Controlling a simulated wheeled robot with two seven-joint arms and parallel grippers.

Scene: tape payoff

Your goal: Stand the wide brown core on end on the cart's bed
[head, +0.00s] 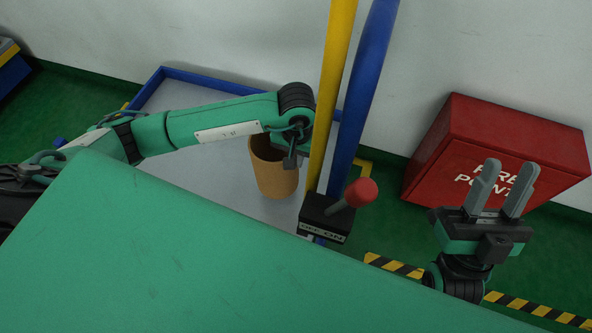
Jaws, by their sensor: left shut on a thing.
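The wide brown core (275,178) is a hollow tube, upright with its open end up, over the grey bed of the cart (212,165). My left gripper (291,160) points down at the core's right rim and is shut on its wall. The wrist hides part of the rim. I cannot tell whether the core's bottom touches the bed. My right gripper (509,168) is at the right, away from the cart, with its two fingers apart, pointing up, and nothing between them.
A yellow post (332,90) and a blue post (368,85) rise close to the right of the core. A black box with a red-knobbed lever (361,192) stands at their foot. A red fire point cabinet (490,150) is at the right. The near side of the cart is hidden.

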